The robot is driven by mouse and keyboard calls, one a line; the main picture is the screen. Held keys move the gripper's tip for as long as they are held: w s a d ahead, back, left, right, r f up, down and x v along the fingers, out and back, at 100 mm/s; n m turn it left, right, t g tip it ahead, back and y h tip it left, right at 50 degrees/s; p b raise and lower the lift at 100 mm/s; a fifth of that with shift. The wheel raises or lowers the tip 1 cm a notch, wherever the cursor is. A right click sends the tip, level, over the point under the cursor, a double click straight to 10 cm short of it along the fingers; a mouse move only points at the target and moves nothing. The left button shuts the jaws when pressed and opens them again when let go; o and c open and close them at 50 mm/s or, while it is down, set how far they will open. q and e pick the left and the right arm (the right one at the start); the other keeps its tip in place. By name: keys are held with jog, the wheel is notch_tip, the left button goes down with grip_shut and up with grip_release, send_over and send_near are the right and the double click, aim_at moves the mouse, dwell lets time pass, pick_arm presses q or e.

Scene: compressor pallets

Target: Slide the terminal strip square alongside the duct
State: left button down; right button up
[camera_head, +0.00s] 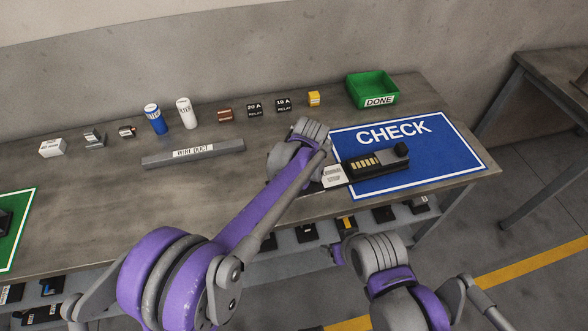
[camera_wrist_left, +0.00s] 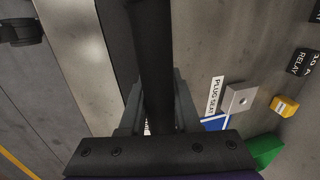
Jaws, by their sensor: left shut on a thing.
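The wire duct (camera_head: 193,153) is a long grey bar with a white label, lying on the bench left of my left wrist. My left gripper (camera_wrist_left: 157,90) is shut on a long dark bar (camera_wrist_left: 152,40), which runs up the left wrist view between the fingers. No label shows on this bar, so I cannot confirm it is the terminal strip.
A black module with gold contacts (camera_head: 364,166) sits on the blue CHECK mat (camera_head: 440,165). The green DONE bin (camera_head: 372,91), a yellow block (camera_head: 314,98) and relays (camera_head: 284,105) stand behind. Bench front-left of the duct is clear.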

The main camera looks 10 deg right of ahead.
dwell(0.3)
pick_arm(q)
jog(key=a, duration=0.7)
jog(key=w+a+b, duration=0.1)
jog(key=a, duration=0.2)
jog(key=shift+a, duration=0.3)
jog(key=shift+w+a+f+b, duration=0.1)
jog(key=shift+w+a, duration=0.1)
jog(key=shift+a, duration=2.35)
jog(key=shift+w+a+b, duration=0.1)
jog(key=shift+w+a, duration=0.05)
jog(key=shift+a, duration=2.45)
jog(key=shift+w+a+f+b, duration=0.1)
jog(key=shift+w+a, duration=0.1)
jog(key=shift+a, duration=2.35)
jog(key=c, duration=1)
grip_release()
jog(key=o, duration=0.5)
jog(key=shift+w+a, duration=0.1)
jog(key=shift+w, duration=0.05)
jog(key=shift+c, duration=0.2)
jog(key=shift+r, duration=0.1)
